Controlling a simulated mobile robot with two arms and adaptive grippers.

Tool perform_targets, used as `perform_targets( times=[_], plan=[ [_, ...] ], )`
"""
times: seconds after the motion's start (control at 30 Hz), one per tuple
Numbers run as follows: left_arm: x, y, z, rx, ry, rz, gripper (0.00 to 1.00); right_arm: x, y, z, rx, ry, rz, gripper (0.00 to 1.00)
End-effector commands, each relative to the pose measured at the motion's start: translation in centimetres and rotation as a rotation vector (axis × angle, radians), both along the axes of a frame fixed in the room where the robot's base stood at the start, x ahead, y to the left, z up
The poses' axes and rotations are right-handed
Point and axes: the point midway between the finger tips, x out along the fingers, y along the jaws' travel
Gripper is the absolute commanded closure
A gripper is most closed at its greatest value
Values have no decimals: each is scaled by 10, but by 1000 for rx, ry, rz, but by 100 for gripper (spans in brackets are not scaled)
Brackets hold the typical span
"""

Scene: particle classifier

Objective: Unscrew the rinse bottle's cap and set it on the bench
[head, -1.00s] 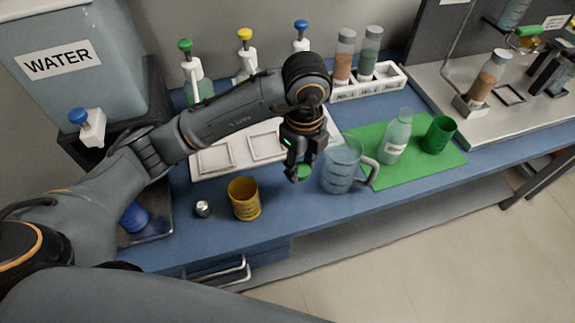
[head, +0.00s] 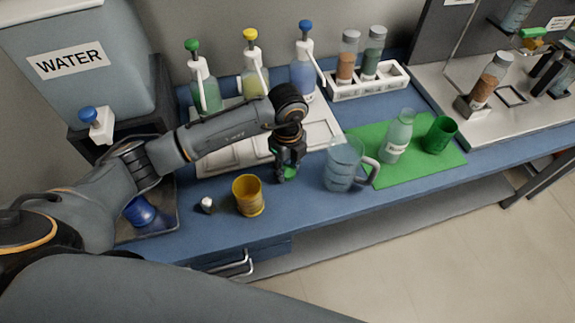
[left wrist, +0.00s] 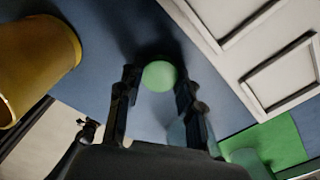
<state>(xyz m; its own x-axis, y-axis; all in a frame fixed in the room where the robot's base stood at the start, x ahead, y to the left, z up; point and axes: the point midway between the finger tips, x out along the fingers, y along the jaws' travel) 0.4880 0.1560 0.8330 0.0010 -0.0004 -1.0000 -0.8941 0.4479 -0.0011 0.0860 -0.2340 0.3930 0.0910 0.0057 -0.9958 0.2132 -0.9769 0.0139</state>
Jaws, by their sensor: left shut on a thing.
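The rinse bottle (head: 397,137), pale green and clear with a white label, stands upright on the green mat (head: 433,166) with no cap on its neck. My left gripper (head: 287,168) is shut on the green cap (head: 289,174), left of the bottle and apart from it. In the left wrist view the round cap (left wrist: 158,76) sits between the two fingertips, over the blue bench (left wrist: 105,90). The cap is low over the bench (head: 310,210); I cannot tell whether it touches. My right gripper is not in view.
A clear jug (head: 341,172) stands just right of my gripper. A yellow beaker (head: 248,196) and a small metal piece (head: 207,205) are to its left. A white tray (head: 222,157) and pump bottles stand behind. Bare bench lies in front.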

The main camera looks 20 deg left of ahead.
Motion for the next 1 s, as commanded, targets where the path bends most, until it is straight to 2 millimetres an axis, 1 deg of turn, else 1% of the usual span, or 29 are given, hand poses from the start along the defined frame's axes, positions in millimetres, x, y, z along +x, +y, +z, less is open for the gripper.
perform_targets(
  times=[0.17, 0.2, 0.3, 0.57, 0.67, 0.73, 0.87, 1.0],
  plan=[
    [0, 0, -4, 0, 0, 0, 100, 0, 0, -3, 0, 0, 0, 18],
    [0, 0, -3, 0, -1, 0, 60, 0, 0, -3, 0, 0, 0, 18],
    [0, 0, -3, 0, 0, 0, 41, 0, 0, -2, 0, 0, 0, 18],
    [0, 0, -2, 0, 0, 0, 41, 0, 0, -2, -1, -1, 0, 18],
    [0, 0, 2, 0, -1, 0, 41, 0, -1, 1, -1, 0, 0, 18],
    [1, 0, 7, -2, -4, 0, 41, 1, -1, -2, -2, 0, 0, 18],
    [1, 0, 29, -1, -6, -2, 41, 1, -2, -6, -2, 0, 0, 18],
    [1, -1, 61, -2, -7, -2, 41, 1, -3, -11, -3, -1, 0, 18]
  ],
)
